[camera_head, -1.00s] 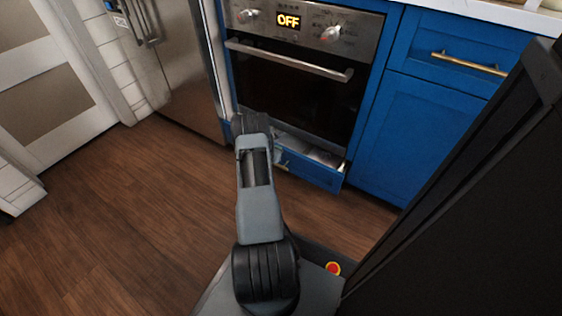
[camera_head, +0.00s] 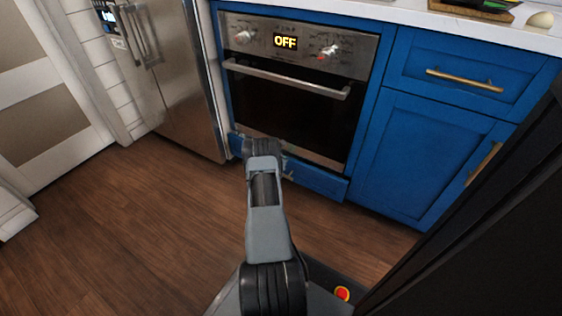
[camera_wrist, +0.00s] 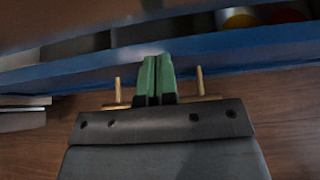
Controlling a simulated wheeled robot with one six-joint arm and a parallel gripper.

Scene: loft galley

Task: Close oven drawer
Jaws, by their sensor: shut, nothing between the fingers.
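The blue oven drawer (camera_head: 318,181) sits low under the oven. In the head view my arm hides the fingertips and the left part of the drawer.
The oven (camera_head: 290,95) above is shut and its display reads OFF. A steel fridge (camera_head: 180,90) stands to the left. A blue cupboard (camera_head: 420,160) is to the right. A yellow item (camera_wrist: 240,19) lies inside the drawer. Wood floor (camera_head: 130,220) is clear at left.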

